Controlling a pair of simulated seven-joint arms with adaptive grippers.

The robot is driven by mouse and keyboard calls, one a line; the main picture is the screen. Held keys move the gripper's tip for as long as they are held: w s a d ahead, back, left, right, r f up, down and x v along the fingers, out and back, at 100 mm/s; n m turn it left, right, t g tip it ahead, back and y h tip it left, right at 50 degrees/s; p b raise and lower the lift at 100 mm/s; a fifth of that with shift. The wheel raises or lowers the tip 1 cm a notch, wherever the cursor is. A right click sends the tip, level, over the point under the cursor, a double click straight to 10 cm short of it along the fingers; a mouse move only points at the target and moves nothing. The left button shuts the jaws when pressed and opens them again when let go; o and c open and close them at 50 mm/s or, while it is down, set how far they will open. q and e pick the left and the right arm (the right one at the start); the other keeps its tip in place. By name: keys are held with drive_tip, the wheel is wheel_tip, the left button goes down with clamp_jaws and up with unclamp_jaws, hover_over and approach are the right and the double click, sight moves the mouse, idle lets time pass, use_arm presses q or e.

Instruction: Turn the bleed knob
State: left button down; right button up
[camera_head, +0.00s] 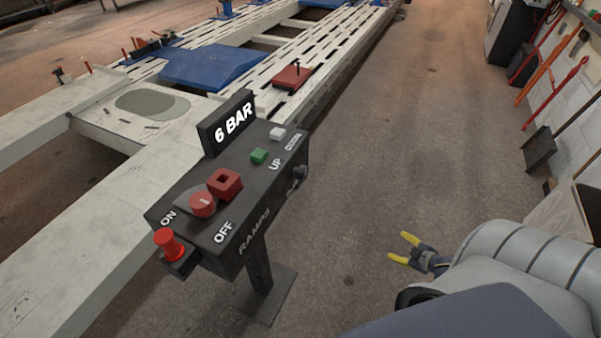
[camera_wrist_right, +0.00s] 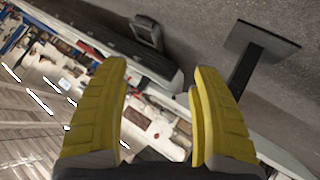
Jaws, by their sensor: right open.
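A black control box (camera_head: 232,200) on a post shows in the head view. A dark knob-like fitting (camera_head: 297,176) sticks out of its right-hand side; no label marks it as the bleed knob. A red rotary knob (camera_head: 203,205) sits on the top panel between ON and OFF. A red mushroom button (camera_head: 168,243) stands on the box's near left corner. My right gripper (camera_head: 400,247), with yellow fingers, is open and empty, well to the right of the box and apart from it. Its spread fingers also fill the wrist view (camera_wrist_right: 158,80). My left gripper is not in view.
The top panel also holds a red square guard (camera_head: 225,183), a green button (camera_head: 259,156), a white button (camera_head: 277,133) and a "6 BAR" display (camera_head: 228,122). The post's base plate (camera_head: 265,298) is on the floor. Open floor lies between box and gripper. A white ramp frame (camera_head: 150,165) stands behind.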

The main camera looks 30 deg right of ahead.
drive_tip(key=w+a+r+t+y, duration=0.2)
drive_tip(key=w+r, duration=0.4)
drive_tip(key=r, duration=0.2)
drive_tip(key=n+t+y, duration=0.2)
drive_tip(key=t+y, duration=0.1)
drive_tip(key=y, duration=0.6)
approach(306, 174)
drive_tip(key=x, duration=1.1)
drive_tip(key=shift+w+a, duration=0.2)
drive_tip(key=shift+a, duration=0.1)
drive_tip(key=c, duration=1.3)
